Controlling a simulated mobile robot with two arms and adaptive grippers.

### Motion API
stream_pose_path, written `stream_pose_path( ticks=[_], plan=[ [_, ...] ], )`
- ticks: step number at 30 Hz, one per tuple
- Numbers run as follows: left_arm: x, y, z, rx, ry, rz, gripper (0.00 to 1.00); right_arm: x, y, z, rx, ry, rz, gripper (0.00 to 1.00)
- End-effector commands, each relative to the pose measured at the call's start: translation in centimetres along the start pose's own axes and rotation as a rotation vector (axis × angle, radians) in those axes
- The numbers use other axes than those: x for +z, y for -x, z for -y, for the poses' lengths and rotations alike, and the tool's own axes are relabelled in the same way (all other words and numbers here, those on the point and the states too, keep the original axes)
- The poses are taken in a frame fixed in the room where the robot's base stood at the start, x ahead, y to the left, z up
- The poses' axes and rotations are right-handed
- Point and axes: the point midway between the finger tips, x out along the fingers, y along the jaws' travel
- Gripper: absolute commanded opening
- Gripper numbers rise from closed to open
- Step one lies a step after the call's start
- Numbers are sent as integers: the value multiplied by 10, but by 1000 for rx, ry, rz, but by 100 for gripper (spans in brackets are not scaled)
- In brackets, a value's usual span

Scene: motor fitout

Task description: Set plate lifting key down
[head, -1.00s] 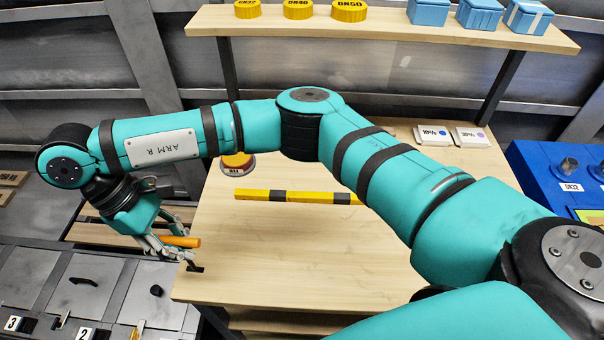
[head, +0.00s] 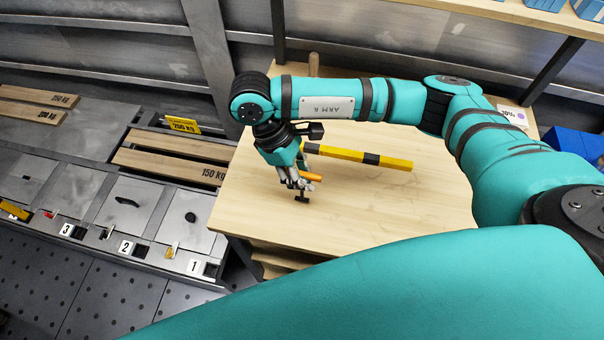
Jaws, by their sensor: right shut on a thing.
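The plate lifting key (head: 311,176) has an orange handle and a dark T-shaped end that points down. My right gripper (head: 301,180) is shut on the key, over the left part of the wooden table (head: 400,210). The key's dark end is at or just above the tabletop; I cannot tell whether it touches. My left gripper is not in the head view.
A yellow and black bar (head: 345,153) lies on the table behind the key. Left of the table are floor plates with number tags (head: 126,247), wooden boards (head: 170,165) and a yellow 200 kg sign (head: 182,124). The table's front middle is clear.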

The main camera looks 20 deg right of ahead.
Motion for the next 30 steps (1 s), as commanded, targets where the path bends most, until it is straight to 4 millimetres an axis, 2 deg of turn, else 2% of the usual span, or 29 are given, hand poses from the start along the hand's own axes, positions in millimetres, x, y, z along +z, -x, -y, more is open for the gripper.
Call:
stream_pose_path(
  ticks=[3,15,16,21,30],
  plan=[
    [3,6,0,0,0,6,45,-3,-8,0,-1,-1,1,0],
    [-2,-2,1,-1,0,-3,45,-6,-13,-1,1,-1,-1,0],
    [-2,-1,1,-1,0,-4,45,-6,-13,-1,1,-1,0,10],
    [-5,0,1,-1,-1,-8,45,-5,-12,0,0,-1,0,32],
    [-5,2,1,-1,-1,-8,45,-5,-10,0,0,-1,0,32]
  ],
)
